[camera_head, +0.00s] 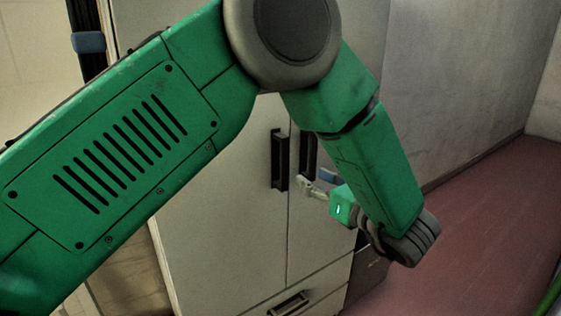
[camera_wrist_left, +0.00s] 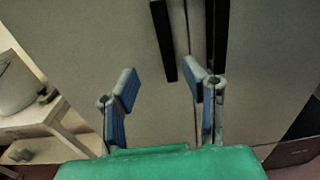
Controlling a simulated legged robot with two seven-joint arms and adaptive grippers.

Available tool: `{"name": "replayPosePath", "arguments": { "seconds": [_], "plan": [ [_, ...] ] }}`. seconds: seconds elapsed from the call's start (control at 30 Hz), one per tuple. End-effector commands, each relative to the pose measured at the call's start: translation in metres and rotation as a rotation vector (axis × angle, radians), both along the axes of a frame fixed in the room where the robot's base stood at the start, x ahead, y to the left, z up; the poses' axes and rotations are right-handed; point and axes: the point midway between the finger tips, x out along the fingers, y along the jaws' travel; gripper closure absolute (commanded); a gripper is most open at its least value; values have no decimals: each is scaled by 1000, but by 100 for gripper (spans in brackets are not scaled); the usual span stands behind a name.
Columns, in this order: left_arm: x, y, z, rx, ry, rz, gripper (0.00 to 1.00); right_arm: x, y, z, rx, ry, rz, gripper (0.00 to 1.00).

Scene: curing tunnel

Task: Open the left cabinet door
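The pale left cabinet door (camera_head: 225,225) is closed, with a dark vertical bar handle (camera_head: 279,160) near its right edge. In the left wrist view this handle (camera_wrist_left: 163,40) hangs just left of the door seam. My left gripper (camera_head: 316,181) is in front of the cabinet, lower and right of that handle in the head view. In the left wrist view the gripper (camera_wrist_left: 160,76) is open, its blue-padded fingers spread wide. The handle's lower end appears between the fingertips; I see no contact, and depth is unclear. My right gripper is not in view.
The right door (camera_head: 318,240) is closed, its dark handle (camera_head: 307,150) close beside the left one. A drawer with a handle (camera_head: 289,303) is below. Reddish floor (camera_head: 480,230) is free at right. A pale table (camera_wrist_left: 50,120) stands at left in the wrist view.

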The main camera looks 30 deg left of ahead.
Motion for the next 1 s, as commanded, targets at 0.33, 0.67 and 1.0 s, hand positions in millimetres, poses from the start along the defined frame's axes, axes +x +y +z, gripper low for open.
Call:
{"name": "replayPosePath", "arguments": {
  "seconds": [0.33, 0.67, 1.0],
  "plan": [
    [22, 51, 1, 0, -7, 5, 60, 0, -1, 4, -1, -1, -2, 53],
    [46, 111, -2, -4, -5, 2, 60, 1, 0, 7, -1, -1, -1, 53],
    [53, 118, 1, 6, -5, -2, 60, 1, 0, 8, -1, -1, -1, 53]
  ]
}}
